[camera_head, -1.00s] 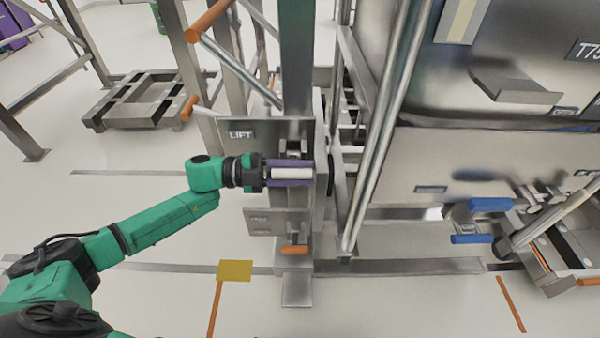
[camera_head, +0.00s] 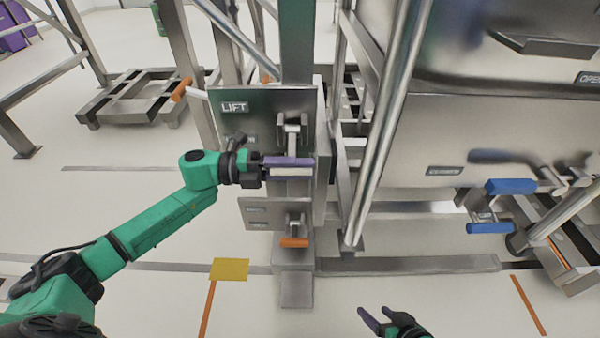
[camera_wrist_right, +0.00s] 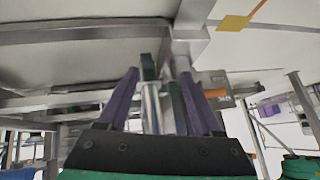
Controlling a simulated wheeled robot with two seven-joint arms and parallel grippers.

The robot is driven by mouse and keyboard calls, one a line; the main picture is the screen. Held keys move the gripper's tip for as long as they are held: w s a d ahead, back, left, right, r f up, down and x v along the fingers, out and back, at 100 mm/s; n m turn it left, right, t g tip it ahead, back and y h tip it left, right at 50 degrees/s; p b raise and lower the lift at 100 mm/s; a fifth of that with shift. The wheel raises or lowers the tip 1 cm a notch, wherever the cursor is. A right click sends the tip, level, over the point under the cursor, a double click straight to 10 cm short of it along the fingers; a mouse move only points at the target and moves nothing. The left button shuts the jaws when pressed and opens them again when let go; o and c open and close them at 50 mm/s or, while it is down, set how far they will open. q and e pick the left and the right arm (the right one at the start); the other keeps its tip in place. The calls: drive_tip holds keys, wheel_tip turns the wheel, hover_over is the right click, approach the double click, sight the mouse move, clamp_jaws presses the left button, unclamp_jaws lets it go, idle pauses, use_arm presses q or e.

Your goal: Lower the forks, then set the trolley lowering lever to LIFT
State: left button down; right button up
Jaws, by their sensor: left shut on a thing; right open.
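In the head view, a grey post carries an upper plate (camera_head: 257,97) with a LIFT label (camera_head: 234,107). Below the label, a metal lever bracket (camera_head: 292,128) hangs on the post. My left gripper (camera_head: 289,167), with purple fingers, is shut on the pale lever handle below this bracket; the fingers partly hide it. A second, lower plate (camera_head: 262,213) has labels too small to read, with an orange-handled lever (camera_head: 294,242) beside it. My right gripper (camera_head: 383,318) is open and empty at the bottom edge; its purple fingers also show in the right wrist view (camera_wrist_right: 160,90). I cannot make out the forks clearly.
A large steel bin (camera_head: 455,130) stands at right, with blue handles (camera_head: 511,186) low on it. A slanted steel tube (camera_head: 390,120) stands between post and bin. A yellow floor mark (camera_head: 229,269) lies at lower left. A low metal frame (camera_head: 132,97) stands at back left.

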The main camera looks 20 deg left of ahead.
use_arm(q)
drive_tip(key=shift+w+f+m+b, duration=0.25)
drive_tip(key=shift+f+m+b, duration=0.65)
drive_tip(key=shift+b, duration=0.35)
drive_tip(key=shift+a+f, duration=0.1)
drive_tip(key=shift+f, duration=0.1)
drive_tip(key=shift+w+f+m+b, duration=0.1)
drive_tip(key=shift+w+m+b, duration=0.05)
drive_tip(key=shift+m+b, duration=0.45)
use_arm(e)
drive_tip(key=a+f+m+t+y, duration=0.1)
drive_tip(key=a+f+t+y, duration=0.1)
drive_tip(key=a+f+t, duration=0.2)
drive_tip(key=shift+w+a, duration=0.25)
drive_tip(key=shift+a, duration=0.35)
use_arm(q)
drive_tip(key=c, duration=0.6)
unclamp_jaws()
drive_tip(key=shift+a, duration=0.1)
drive_tip(key=p+v, duration=0.1)
drive_tip(key=v, duration=1.3)
drive_tip(key=shift+a, duration=0.2)
use_arm(e)
drive_tip(key=shift+r, duration=0.75)
